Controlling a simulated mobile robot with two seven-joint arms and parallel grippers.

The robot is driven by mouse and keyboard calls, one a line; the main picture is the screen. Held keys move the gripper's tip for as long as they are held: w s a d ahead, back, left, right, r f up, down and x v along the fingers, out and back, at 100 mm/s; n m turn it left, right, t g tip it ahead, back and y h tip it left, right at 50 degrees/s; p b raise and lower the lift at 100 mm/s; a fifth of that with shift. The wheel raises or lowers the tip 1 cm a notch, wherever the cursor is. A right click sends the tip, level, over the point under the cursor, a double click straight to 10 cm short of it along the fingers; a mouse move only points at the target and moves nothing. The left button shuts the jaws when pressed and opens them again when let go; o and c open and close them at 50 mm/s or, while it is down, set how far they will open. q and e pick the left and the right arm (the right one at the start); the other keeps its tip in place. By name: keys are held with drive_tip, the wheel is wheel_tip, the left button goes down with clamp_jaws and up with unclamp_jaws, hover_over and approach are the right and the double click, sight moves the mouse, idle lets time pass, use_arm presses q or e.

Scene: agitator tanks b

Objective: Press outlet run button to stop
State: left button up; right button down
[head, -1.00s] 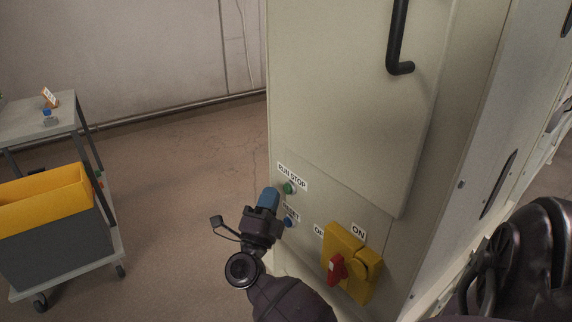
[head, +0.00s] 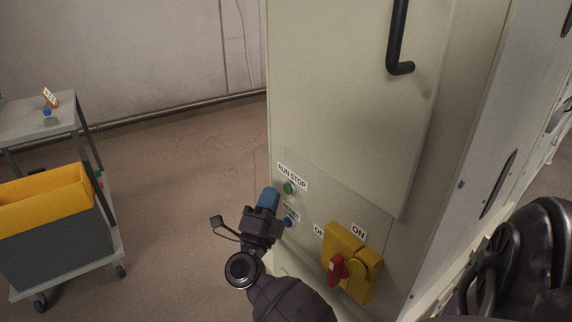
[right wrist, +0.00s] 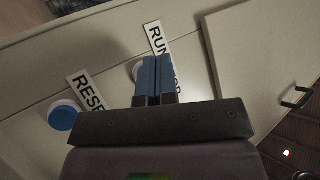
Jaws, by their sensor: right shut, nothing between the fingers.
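The green run/stop button (head: 289,187) is on the beige cabinet front, just below its "RUN STOP" label (head: 292,176). My right gripper (head: 268,198) has its blue fingers shut and empty. In the head view its tips are just left of the green button, and a small gap shows between them. In the right wrist view the shut fingers (right wrist: 156,75) cover most of the button and part of the label (right wrist: 158,38); contact cannot be told there. The blue reset button (head: 288,222) is below, beside the gripper; it also shows in the right wrist view (right wrist: 63,116). My left gripper is out of view.
A yellow switch plate (head: 350,255) with a red handle (head: 337,268) is to the right of and below the buttons. A black door handle (head: 398,40) is higher up. A cart (head: 40,125) with a yellow-rimmed bin (head: 45,205) stands left, with clear floor between.

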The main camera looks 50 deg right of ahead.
drive_tip(key=shift+d, duration=0.2)
drive_tip(key=shift+s+d, duration=0.1)
drive_tip(key=shift+d, duration=0.1)
drive_tip(key=shift+s+d+p, duration=0.1)
drive_tip(key=shift+d+p, duration=0.2)
drive_tip(key=shift+d, duration=0.2)
idle(1.2)
drive_tip(key=shift+a, duration=0.1)
drive_tip(key=shift+w+a, duration=0.2)
drive_tip(key=shift+a, duration=0.6)
drive_tip(key=shift+w+a, duration=0.2)
drive_tip(key=shift+a, duration=0.6)
drive_tip(key=shift+w+a, duration=0.2)
drive_tip(key=shift+a, duration=0.65)
drive_tip(key=shift+w+a, duration=0.2)
drive_tip(key=shift+a, duration=0.6)
